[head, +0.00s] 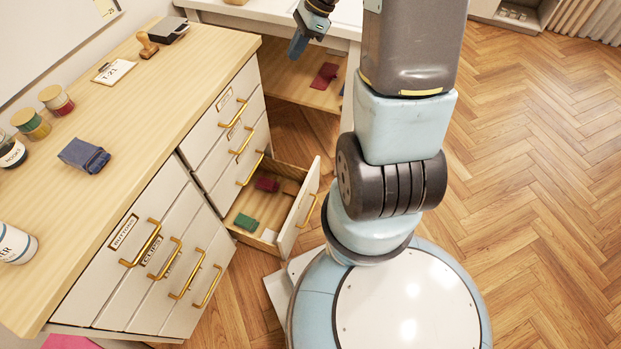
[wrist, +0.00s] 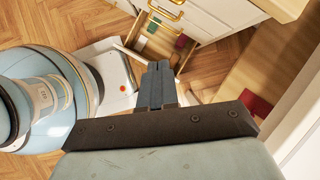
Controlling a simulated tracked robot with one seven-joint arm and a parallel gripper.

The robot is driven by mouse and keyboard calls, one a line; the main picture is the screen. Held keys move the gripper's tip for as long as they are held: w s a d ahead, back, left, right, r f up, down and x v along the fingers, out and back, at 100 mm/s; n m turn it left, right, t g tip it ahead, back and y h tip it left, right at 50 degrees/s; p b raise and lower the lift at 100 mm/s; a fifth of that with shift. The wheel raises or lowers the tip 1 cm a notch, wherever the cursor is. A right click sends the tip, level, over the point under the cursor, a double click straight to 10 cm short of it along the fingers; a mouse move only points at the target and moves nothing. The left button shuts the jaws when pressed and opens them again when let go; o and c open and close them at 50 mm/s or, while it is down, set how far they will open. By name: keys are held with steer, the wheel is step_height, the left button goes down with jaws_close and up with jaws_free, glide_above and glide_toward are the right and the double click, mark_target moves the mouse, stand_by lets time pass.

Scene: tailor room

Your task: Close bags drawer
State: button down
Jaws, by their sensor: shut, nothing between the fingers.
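One drawer (head: 299,210) of the wooden-topped cabinet stands pulled out, with a white front and a brass handle (head: 306,211). Inside lie a dark red folded item (head: 266,184) and a green one (head: 246,221); I cannot read a label on it. The open drawer also shows at the top of the wrist view (wrist: 153,46), partly behind my fingers. My gripper (head: 297,47) is shut and empty, beyond and above the drawer, and apart from it in the head view. Its closed fingers (wrist: 156,68) point toward the drawer region in the wrist view.
The cabinet (head: 120,240) has several other shut drawers with brass handles. Its top holds jars, a stamp and a blue folded item (head: 84,156). A white desk (head: 270,12) with a shelf holding a red item (head: 324,76) stands behind. Wood floor (head: 540,180) is clear on the right.

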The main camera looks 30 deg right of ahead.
steer(key=d+f+m+y, duration=0.1)
steer(key=d+f+m, duration=0.3)
steer(key=f+m, duration=0.55)
steer(key=d+f+m+y, duration=0.1)
steer(key=d+f+m, duration=0.3)
steer(key=f, duration=1.1)
steer(key=s+f+m, duration=0.6)
steer(key=f+m, duration=0.1)
steer(key=f, duration=0.5)
steer(key=m, duration=0.7)
glide_toward(303, 198)
steer(key=x, duration=0.4)
steer(key=shift+a+f, duration=0.3)
